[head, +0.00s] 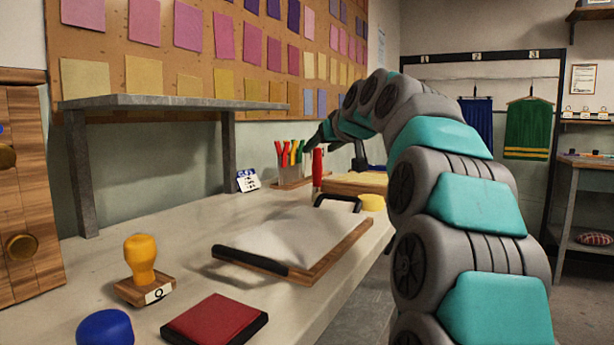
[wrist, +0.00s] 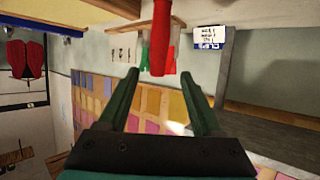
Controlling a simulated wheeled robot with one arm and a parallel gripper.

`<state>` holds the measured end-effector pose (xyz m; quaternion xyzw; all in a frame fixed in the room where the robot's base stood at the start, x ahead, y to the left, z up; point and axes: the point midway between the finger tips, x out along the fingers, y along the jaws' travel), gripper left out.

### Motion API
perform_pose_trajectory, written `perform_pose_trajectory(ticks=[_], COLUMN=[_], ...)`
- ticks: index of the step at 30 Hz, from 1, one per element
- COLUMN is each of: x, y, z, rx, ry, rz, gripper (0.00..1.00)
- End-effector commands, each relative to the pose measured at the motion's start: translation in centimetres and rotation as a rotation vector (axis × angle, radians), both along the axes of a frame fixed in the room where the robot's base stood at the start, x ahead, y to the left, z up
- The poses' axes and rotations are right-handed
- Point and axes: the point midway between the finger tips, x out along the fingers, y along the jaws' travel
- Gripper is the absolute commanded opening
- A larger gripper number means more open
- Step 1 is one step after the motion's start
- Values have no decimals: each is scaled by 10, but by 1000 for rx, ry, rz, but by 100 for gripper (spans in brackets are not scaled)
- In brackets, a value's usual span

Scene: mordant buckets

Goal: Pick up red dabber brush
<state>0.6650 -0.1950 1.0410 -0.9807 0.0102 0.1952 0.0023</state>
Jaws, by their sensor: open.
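A red dabber brush (head: 317,168) stands upright toward the back of the workbench, beside a holder of coloured sticks. It also shows in the wrist view (wrist: 161,38), hanging from the top edge in that upside-down picture. My gripper (head: 319,139) is close to the brush's upper end in the head view. In the wrist view its two dark green fingers (wrist: 160,73) are spread, with the end of the brush lined up with the gap. I cannot tell whether that end is just beyond or between the fingertips. The brush's base is partly hidden in the head view.
A holder of coloured sticks (head: 290,154) and a small label card (head: 248,180) stand behind. In front are a framed board with a pale heap (head: 290,240), a yellow-handled stamp (head: 141,262), a red pad (head: 215,320) and a blue knob (head: 105,328). A grey shelf (head: 170,102) overhangs the left.

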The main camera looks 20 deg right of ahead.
Motion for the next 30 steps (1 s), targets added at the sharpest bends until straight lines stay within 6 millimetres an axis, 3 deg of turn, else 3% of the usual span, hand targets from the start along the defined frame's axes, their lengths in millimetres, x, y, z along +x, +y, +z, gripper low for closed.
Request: perform_pose_trajectory(ticks=[11, 19, 27, 30], x=[28, 60, 64, 64], y=[-2, -4, -4, -4], z=[-8, -20, -21, -21], rx=[-2, -1, -1, -1], ry=[-2, 2, -1, 0], rz=[-1, -1, 0, 0], gripper=[66, 66, 66, 57])
